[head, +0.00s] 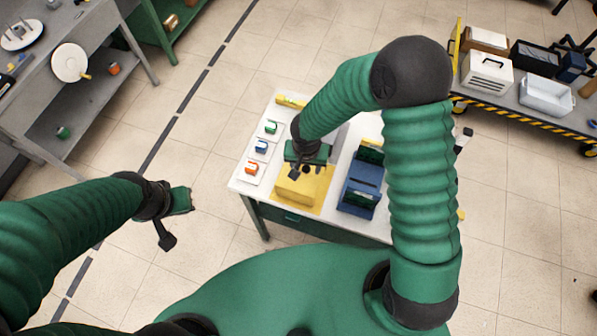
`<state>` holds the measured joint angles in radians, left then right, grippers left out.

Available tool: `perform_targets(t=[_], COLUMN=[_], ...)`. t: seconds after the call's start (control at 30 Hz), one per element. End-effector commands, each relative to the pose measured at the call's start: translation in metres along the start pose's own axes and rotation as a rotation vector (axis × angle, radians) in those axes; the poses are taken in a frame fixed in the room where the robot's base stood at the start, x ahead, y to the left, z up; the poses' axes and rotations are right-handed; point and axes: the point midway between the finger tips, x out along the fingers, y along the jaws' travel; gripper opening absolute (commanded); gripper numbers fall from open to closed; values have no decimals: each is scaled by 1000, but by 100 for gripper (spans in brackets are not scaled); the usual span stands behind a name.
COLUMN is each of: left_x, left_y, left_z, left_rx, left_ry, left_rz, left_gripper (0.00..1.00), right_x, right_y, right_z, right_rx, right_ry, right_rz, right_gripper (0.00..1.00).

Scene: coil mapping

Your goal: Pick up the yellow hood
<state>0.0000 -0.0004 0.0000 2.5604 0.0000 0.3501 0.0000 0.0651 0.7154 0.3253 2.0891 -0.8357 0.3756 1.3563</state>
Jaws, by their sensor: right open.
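The yellow hood (296,191) is a blocky yellow piece. It lies on a yellow mat (318,199) on the white table in the middle of the head view. My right gripper (297,171) is open just above the hood's far edge, and it hides part of that edge. I cannot tell whether the fingers touch the hood. My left gripper (180,222) hangs over the floor to the left of the table, away from the hood. I cannot make out its jaw opening.
On the white table (240,186), green (271,127), blue (261,146) and orange (251,168) pieces sit on white plates at the left. A blue box (361,188) stands right of the mat. A grey bench (70,110) is at left, a loaded cart (515,98) at right.

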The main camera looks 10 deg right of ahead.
Motion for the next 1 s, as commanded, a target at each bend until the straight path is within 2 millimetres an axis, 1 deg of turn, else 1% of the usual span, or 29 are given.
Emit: perform_targets(t=[0.13,0.17,0.5,0.53,0.57,1.0], left_x=[0,0,0,0,0,0], left_y=[0,0,0,0,0,0], left_z=[0,0,0,0,0,0], left_rx=[0,0,0,0,0,0], left_ry=[0,0,0,0,0,0], left_rz=[0,0,0,0,0,0], left_gripper=[0,0,0,0,0,0], right_x=[1,1,0,0,0,0], right_y=[0,0,0,0,0,0], right_z=[-1,-1,0,0,0,-1], right_rx=[0,0,0,0,0,0], right_ry=[0,0,1,1,1,1], right_rz=[0,0,0,0,0,0], right_gripper=[52,50,6,2,0,0])
